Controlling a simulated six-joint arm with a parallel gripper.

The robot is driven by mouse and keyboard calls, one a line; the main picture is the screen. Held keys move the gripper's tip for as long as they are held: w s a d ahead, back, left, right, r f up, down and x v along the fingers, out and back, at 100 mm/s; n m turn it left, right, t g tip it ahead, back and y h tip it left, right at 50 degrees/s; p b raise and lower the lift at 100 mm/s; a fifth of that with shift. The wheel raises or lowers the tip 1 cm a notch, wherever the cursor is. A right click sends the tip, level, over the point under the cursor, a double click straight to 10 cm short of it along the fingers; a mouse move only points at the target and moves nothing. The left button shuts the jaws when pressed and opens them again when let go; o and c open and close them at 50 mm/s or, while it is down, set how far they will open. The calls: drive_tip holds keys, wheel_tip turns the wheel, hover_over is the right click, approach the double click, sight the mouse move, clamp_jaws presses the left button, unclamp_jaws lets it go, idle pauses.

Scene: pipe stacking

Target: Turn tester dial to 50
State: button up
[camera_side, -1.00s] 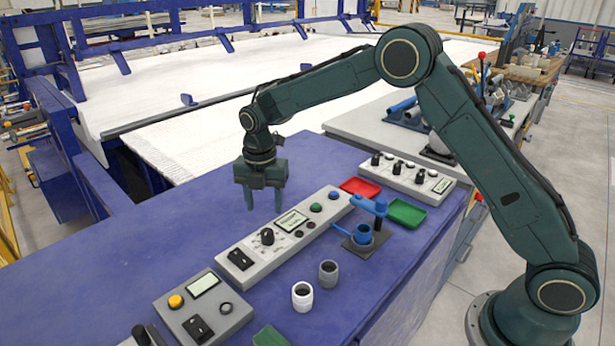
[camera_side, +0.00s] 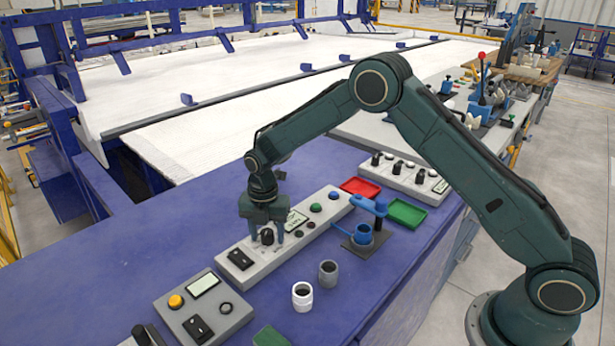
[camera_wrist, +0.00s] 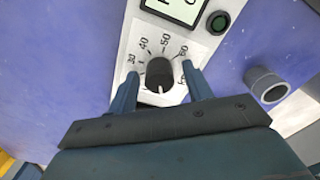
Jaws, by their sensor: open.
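The tester is a long light grey panel (camera_side: 310,236) on the blue bench. Its black dial (camera_wrist: 160,72) has a white line at the lower edge of the knob in the wrist view, away from the printed 50 above it. Marks 30, 40, 50 and 60 show around the dial. My gripper (camera_side: 266,240) is open over the panel, with one finger on each side of the dial (camera_side: 267,236). I cannot tell whether the fingers touch it. The panel's display (camera_wrist: 172,8) is cut off in the wrist view and its reading is unclear.
A black rocker switch (camera_side: 240,259) and green button (camera_wrist: 218,22) flank the dial. A blue holder (camera_side: 363,236), a grey fitting (camera_side: 328,273) and a white fitting (camera_side: 302,296) stand in front. Red (camera_side: 360,187) and green (camera_side: 407,213) trays lie behind.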

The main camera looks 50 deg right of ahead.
drive_tip(key=shift+c, duration=0.2)
drive_tip(key=c, duration=0.9)
